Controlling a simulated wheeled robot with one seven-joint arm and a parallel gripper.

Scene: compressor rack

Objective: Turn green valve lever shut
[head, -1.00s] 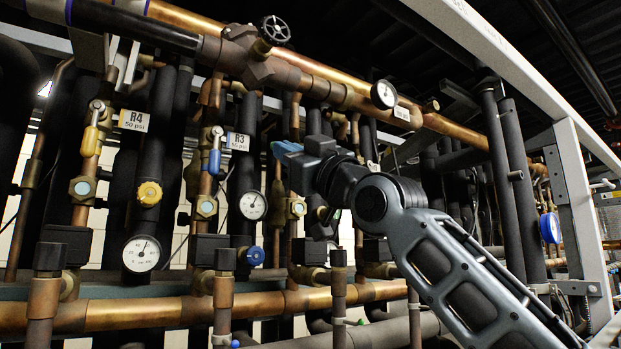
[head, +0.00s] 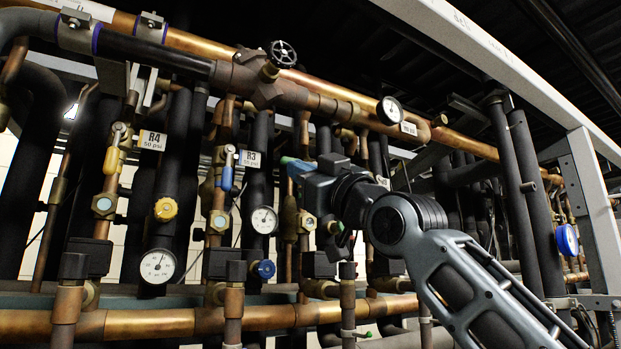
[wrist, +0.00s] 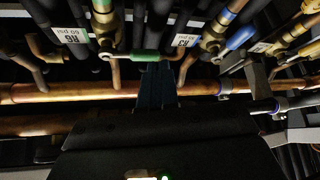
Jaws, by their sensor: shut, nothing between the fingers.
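The green valve lever shows in the wrist view (wrist: 146,57), lying across the picture, crosswise to the pipes beside it. In the head view only a small green tip (head: 289,161) shows at the left of my gripper; the rest is hidden behind it. My gripper (head: 300,168) is at the lever, in front of the pipes.
A blue lever (head: 227,178) and a yellow lever (head: 111,160) stand on pipes to the left. Round gauges (head: 264,220) and a black handwheel (head: 282,53) stick out nearby. A copper pipe (head: 150,322) runs low across the front. A grey frame post (head: 592,205) stands at right.

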